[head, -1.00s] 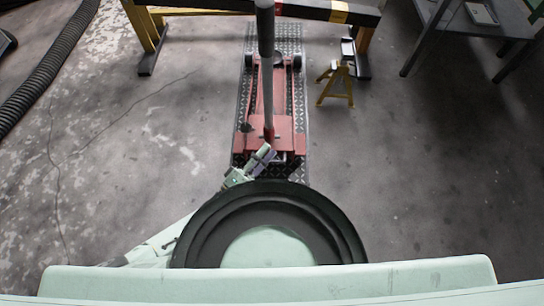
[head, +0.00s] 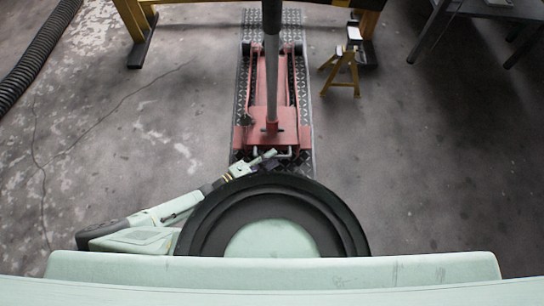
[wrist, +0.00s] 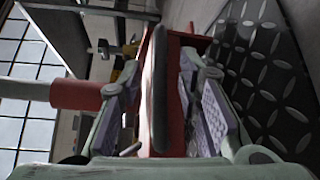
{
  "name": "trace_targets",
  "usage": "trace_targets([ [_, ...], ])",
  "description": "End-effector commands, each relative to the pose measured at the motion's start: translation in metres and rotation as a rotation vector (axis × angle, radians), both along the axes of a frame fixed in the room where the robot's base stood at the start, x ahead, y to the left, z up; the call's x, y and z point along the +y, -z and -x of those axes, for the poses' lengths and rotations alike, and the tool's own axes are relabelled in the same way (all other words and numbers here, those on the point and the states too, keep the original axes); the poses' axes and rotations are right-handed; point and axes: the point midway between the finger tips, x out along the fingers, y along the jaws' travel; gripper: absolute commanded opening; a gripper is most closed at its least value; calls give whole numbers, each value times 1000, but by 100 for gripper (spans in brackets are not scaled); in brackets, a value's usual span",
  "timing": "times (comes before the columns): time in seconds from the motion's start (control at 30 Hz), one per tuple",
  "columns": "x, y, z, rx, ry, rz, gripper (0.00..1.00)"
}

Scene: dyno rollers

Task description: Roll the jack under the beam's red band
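The red floor jack (head: 272,118) sits on a dark diamond-plate strip (head: 304,120) with its rear end towards me. Its grey handle (head: 271,80) stands up and runs out at the top. My gripper (head: 262,160) is low at the jack's rear edge.
A yellow stand leg (head: 133,25) is at the back left. A small yellow jack stand (head: 342,70) is right of the strip. A dark bench (head: 480,10) is at the top right, a black ribbed hose (head: 40,55) at the left.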

Motion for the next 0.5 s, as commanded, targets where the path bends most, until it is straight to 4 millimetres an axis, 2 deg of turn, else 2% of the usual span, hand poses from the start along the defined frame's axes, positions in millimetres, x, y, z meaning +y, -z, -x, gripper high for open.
trace_targets([
  [0.13, -9, 1, -7, -1, 0, 1, 32],
  [0.43, -11, 1, -8, 0, -1, 0, 32],
  [0.5, -11, 1, -8, -1, -1, 1, 28],
])
